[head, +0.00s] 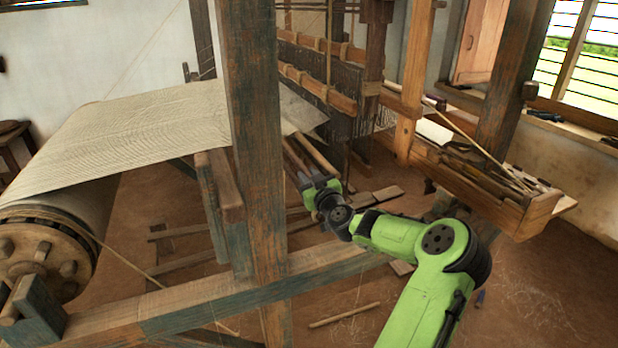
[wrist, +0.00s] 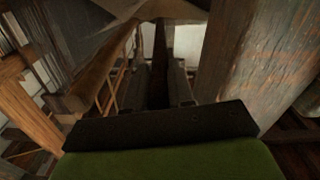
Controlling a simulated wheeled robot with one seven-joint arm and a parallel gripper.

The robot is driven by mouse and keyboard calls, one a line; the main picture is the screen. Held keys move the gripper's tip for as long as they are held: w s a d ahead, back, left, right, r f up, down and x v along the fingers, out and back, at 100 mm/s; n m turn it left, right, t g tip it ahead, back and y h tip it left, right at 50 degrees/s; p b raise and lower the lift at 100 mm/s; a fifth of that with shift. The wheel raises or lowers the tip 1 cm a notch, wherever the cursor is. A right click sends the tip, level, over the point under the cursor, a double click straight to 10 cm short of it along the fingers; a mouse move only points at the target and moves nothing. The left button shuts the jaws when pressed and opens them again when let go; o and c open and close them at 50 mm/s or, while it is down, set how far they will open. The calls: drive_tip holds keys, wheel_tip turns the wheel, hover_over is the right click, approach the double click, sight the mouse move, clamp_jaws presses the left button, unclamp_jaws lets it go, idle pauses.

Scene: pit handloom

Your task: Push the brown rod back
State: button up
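Two brown wooden bars (head: 318,155) slope down from under the edge of the cloth to the tip of my gripper in the head view. I cannot tell for sure which is the brown rod. My gripper (head: 306,181) is beside the front post, with its tip at the lower ends of these bars; contact is unclear. In the wrist view, a brown bar (wrist: 100,75) runs diagonally on the left.
A thick worn post (head: 255,130) stands just left of my gripper, above a low cross beam (head: 190,300). Woven cloth (head: 150,125) runs to the roller (head: 45,250) on the left. A wooden tray (head: 510,210) with sticks is at right. Loose sticks lie on the floor.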

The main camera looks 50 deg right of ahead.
clamp_jaws()
drive_tip(key=a+b, duration=0.1)
drive_tip(key=b, duration=0.1)
drive_tip(key=w+a+b, duration=0.1)
drive_tip(key=b, duration=0.1)
drive_tip(key=w+a+b, duration=0.1)
drive_tip(key=b, duration=0.2)
drive_tip(key=shift+a+f, duration=0.1)
drive_tip(key=shift+f, duration=0.25)
drive_tip(key=shift+r, duration=0.1)
drive_tip(key=o, duration=0.8)
unclamp_jaws()
drive_tip(key=shift+a+r, duration=0.1)
drive_tip(key=shift+a, duration=0.05)
